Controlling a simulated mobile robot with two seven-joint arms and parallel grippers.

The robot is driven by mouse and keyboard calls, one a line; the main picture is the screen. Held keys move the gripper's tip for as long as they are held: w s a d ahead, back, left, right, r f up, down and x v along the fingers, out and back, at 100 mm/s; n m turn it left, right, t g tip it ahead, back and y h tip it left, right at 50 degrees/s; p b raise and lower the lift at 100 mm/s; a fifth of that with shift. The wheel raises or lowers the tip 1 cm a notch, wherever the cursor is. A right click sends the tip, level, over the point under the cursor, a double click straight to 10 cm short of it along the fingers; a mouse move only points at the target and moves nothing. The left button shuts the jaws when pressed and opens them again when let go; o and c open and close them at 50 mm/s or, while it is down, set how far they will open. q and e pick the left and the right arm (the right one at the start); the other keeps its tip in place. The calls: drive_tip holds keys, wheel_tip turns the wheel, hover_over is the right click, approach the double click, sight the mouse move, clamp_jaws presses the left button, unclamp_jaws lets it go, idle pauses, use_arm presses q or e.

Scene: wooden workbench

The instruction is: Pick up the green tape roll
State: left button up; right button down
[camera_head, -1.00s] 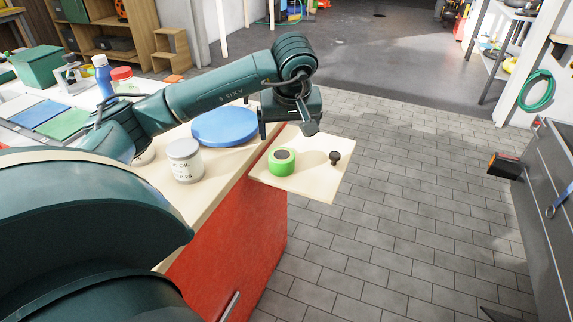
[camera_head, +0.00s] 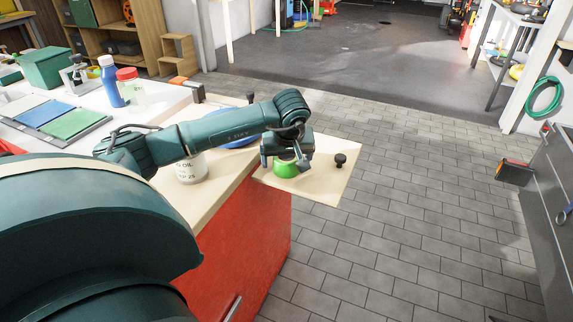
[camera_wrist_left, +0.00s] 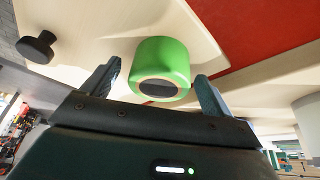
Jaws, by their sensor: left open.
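The green tape roll (camera_head: 285,170) sits on a pale wooden board at the workbench corner, its upper part partly hidden by my left gripper in the head view. My left gripper (camera_head: 284,164) is open and hangs over the roll. In the left wrist view the green tape roll (camera_wrist_left: 162,68) shows between and just beyond the two open fingers of my left gripper (camera_wrist_left: 158,82), its dark core facing the camera. I cannot tell whether the fingers touch it. My right gripper is not in view.
A dark knob (camera_head: 340,160) stands on the board (camera_head: 325,183) to the right of the roll; it also shows in the wrist view (camera_wrist_left: 37,47). Open floor lies right.

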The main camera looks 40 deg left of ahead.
use_arm(q)
drive_tip(key=shift+c, duration=0.5)
drive_tip(key=c, duration=1)
